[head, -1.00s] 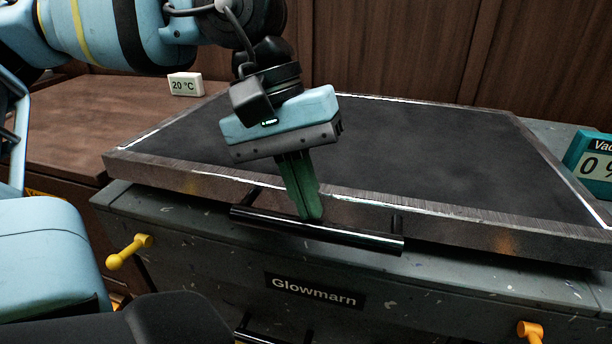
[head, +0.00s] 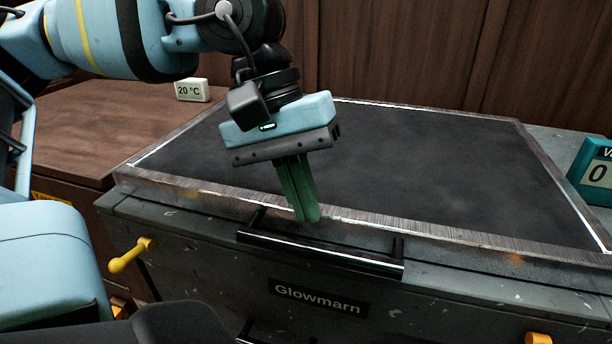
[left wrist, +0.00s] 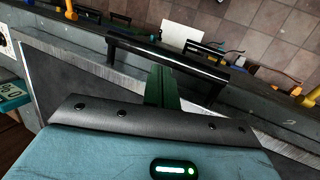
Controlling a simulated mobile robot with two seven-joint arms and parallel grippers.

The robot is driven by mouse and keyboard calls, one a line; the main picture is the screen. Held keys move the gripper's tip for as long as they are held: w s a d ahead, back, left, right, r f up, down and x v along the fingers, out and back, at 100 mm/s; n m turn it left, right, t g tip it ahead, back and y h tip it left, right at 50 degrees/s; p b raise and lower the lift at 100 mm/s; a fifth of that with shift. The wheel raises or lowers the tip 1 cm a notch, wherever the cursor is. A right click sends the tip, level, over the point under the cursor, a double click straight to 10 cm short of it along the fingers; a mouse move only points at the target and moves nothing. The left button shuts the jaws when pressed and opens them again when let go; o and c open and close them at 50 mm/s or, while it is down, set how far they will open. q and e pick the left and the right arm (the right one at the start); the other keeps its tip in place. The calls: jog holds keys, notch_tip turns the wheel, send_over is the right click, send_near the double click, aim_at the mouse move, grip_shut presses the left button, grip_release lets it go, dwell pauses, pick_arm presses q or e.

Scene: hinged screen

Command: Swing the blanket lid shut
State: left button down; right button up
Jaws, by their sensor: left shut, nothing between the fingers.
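The blanket lid (head: 420,165) is a dark sheet in a grey metal frame. It lies low and nearly flat over the grey cabinet marked Glowmarn (head: 440,300). A black bar handle (head: 320,252) runs along the lid's front edge; it also shows in the left wrist view (left wrist: 165,60). My left gripper (head: 307,220) points down at the front edge of the lid, behind the handle bar. Its green fingers are together with nothing between them. I cannot tell whether the fingertips touch the lid. My right gripper is not in view.
A yellow knob (head: 130,254) sticks out at the cabinet's front left, and another (head: 538,339) at the lower right. A small 20 °C display (head: 192,90) stands at the back left. A teal vacuum display (head: 592,172) is at the right. A wooden wall closes the back.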

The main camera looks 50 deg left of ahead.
pick_arm(q)
jog(key=p+v, duration=0.3)
jog(key=v, duration=0.2)
jog(key=shift+r, duration=0.2)
dwell(0.4)
